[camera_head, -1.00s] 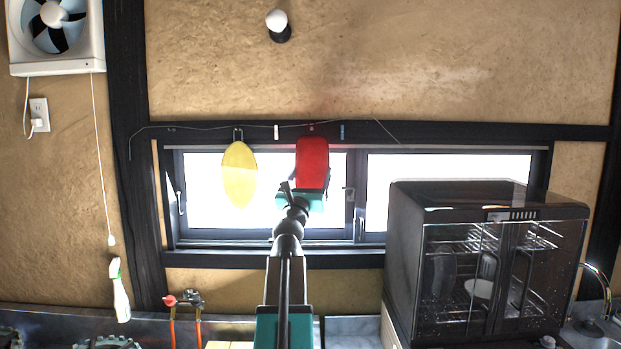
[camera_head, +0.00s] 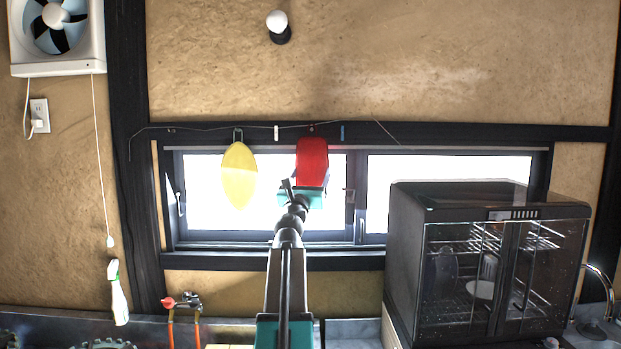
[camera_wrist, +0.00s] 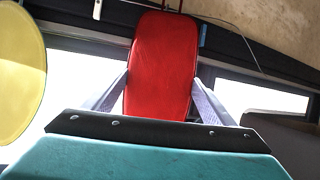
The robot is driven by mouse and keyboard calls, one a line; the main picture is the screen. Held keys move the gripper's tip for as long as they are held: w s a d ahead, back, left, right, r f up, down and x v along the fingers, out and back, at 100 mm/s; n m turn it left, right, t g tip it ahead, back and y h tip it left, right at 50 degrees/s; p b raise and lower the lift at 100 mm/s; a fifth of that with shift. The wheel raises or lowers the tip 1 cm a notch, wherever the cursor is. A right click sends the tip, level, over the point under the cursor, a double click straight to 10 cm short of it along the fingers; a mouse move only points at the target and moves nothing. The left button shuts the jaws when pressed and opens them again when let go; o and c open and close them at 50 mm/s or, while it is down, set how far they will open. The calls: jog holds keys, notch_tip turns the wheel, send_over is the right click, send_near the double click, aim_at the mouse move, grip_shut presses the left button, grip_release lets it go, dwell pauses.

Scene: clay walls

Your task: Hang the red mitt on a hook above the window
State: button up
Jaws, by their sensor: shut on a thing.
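The red mitt (camera_head: 312,160) is upright in front of the window, its top at the dark beam (camera_head: 450,131) above the glass. It also shows in the wrist view (camera_wrist: 162,62). My gripper (camera_head: 310,190) is shut on the lower part of the mitt, with a finger on each side. A small hook (camera_head: 311,128) shows at the mitt's top edge. Whether the mitt's loop is around the hook, I cannot tell. A yellow mitt-like piece (camera_head: 239,174) hangs from another hook to the left, and also shows in the wrist view (camera_wrist: 18,72).
A white clip (camera_head: 276,133) and a blue clip (camera_head: 342,132) are on the beam on either side of the red mitt. A thin wire runs along the beam. A black glass-door cabinet (camera_head: 485,265) stands at the right. A spray bottle (camera_head: 118,292) is at the left.

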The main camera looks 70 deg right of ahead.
jog(key=shift+w+d+f+b, duration=0.1)
jog(key=shift+w+d+b, duration=0.2)
jog(key=shift+d, duration=0.35)
jog(key=shift+w+d+f+b, duration=0.1)
jog(key=shift+w+d+b, duration=0.15)
jog(key=shift+d, duration=0.4)
jog(key=shift+w+d+f+b, duration=0.2)
jog(key=shift+d+f+b, duration=0.2)
jog(key=shift+d+b, duration=0.25)
jog(key=o, duration=1.1)
jog(key=shift+a+f, duration=0.1)
jog(key=shift+a, duration=0.05)
jog(key=b+v, duration=0.2)
jog(key=v, duration=1.1)
jog(key=shift+a, duration=0.2)
jog(key=shift+f, duration=0.1)
